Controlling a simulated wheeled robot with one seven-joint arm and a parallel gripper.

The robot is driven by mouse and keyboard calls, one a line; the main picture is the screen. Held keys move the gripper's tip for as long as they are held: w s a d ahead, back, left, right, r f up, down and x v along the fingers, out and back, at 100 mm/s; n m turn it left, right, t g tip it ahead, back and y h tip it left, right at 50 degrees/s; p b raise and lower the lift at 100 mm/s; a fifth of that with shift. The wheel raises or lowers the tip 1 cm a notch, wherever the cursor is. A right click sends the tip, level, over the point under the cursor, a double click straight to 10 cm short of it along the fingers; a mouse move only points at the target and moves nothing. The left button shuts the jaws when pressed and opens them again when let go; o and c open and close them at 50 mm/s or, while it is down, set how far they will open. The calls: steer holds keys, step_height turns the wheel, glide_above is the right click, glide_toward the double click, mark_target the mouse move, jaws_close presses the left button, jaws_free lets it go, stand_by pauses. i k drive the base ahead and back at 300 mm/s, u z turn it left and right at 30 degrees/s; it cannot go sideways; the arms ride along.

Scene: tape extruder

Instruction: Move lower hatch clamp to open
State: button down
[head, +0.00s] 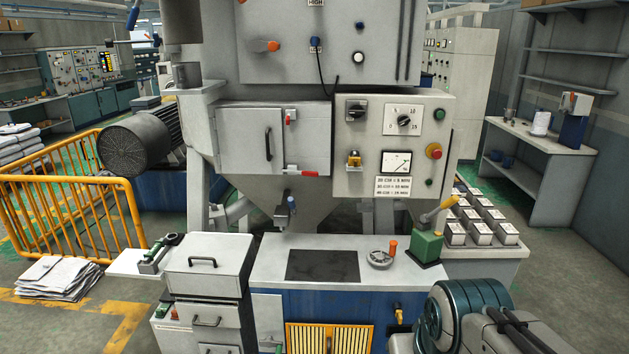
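The grey hatch (245,140) is a box door with a dark vertical handle (268,144), on the front of the machine left of the control panel. It looks closed. The lower hatch clamp (303,173) is at the hatch's bottom right, its red lever lying roughly horizontal and pointing right. The upper hatch clamp (292,116) is at the top right, its red part roughly upright. My arm shows at the bottom right, well below and right of the hatch. My gripper is not in view.
The control panel (394,142) with knobs, a gauge and a red button is right of the hatch. Below stands a grey-topped blue cabinet (262,270) with a handwheel (381,259) and a green lever box (426,247). A yellow railing (70,212) is at the left.

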mark_target(304, 173)
steer(key=u, duration=0.7)
steer(key=i, duration=1.25)
steer(key=z, duration=0.05)
